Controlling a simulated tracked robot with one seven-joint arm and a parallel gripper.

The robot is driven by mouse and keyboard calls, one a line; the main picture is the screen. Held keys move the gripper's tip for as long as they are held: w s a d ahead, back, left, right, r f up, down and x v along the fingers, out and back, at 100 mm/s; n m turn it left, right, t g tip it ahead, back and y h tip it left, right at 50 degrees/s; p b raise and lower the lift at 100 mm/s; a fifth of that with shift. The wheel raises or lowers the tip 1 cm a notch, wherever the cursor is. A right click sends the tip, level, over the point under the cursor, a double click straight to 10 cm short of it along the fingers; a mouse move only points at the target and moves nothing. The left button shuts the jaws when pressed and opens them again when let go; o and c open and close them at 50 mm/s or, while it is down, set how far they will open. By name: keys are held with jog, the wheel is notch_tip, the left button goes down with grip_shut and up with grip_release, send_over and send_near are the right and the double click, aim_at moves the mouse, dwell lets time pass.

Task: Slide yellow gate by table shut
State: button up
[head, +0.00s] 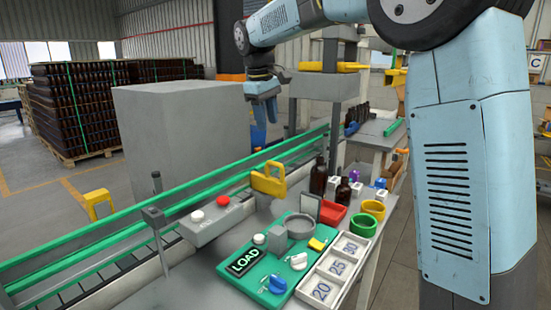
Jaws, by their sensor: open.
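A yellow gate (268,181) with a slot-like opening stands at the back edge of the table (205,292), beside the green-railed conveyor. I cannot tell from this view how far along its slide it sits. My gripper (264,103) hangs fingers down, above and behind the gate in the picture, apart from it. It is open and seems empty; its fingertips are small in this view.
A grey block (182,125) stands behind the conveyor (100,243). A post (156,215), a button box (210,219), brown bottles (318,176), a green LOAD board (232,268) and a numbered tray (345,252) crowd the table. A grey machine (325,88) stands behind.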

aim_at(273, 162)
jog(key=f, duration=0.4)
jog(key=w+d+f, duration=0.1)
jog(key=f, duration=0.3)
jog(key=w+f, duration=0.1)
jog(key=f, duration=0.3)
jog(key=shift+d+f, duration=0.3)
jog(key=shift+d, duration=0.05)
jog(key=shift+c, duration=0.3)
grip_shut()
